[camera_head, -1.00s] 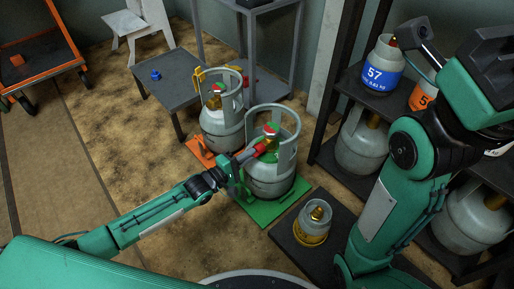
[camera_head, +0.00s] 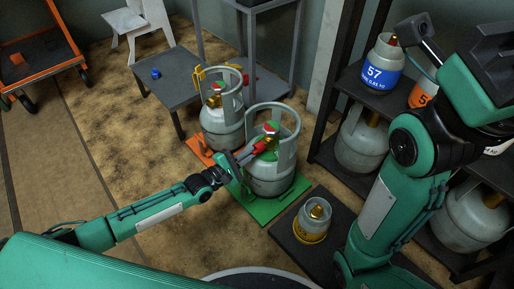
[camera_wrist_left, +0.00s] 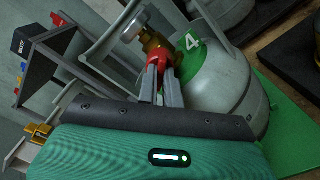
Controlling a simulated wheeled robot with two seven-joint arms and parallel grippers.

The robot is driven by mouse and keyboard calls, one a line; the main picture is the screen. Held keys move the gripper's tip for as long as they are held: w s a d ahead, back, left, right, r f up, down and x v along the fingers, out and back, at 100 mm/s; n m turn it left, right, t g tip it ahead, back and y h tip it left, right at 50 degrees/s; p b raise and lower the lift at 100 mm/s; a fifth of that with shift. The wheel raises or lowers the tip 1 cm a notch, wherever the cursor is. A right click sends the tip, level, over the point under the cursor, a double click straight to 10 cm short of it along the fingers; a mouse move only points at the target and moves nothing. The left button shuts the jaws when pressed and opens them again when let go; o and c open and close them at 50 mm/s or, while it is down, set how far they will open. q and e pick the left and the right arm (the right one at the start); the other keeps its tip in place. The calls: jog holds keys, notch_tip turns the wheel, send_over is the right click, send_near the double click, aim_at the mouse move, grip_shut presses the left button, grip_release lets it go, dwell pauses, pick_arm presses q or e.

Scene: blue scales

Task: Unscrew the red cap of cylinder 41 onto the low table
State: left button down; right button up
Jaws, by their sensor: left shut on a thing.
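Cylinder 41 (camera_head: 268,183) is a grey gas bottle with a collar, upright on a green plate (camera_head: 262,209). In the left wrist view its green shoulder patch (camera_wrist_left: 197,50) shows a "4"; the rest of the number is hidden. Its red cap (camera_wrist_left: 157,55) sits at the brass valve (camera_wrist_left: 150,40). My left gripper (camera_head: 254,152) reaches in at the collar opening, its fingers (camera_wrist_left: 163,82) shut on the red cap. The low table (camera_head: 178,83) stands at the back left with a small blue cap (camera_head: 156,73) on it. My right arm is at the right; its fingertips are not clear.
Another grey cylinder (camera_head: 220,132) stands on an orange plate (camera_head: 196,150) behind cylinder 41. A small cylinder (camera_head: 312,219) stands on a dark plate in front. A shelf with a blue-banded cylinder (camera_head: 383,74) is at the right. An orange cart (camera_head: 40,55) is far left.

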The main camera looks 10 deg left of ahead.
pick_arm(q)
jog(key=shift+n+b, duration=0.7)
jog(key=shift+n, duration=1)
jog(key=shift+f, duration=0.1)
jog(key=shift+n+b, duration=1)
jog(key=shift+n, duration=0.7)
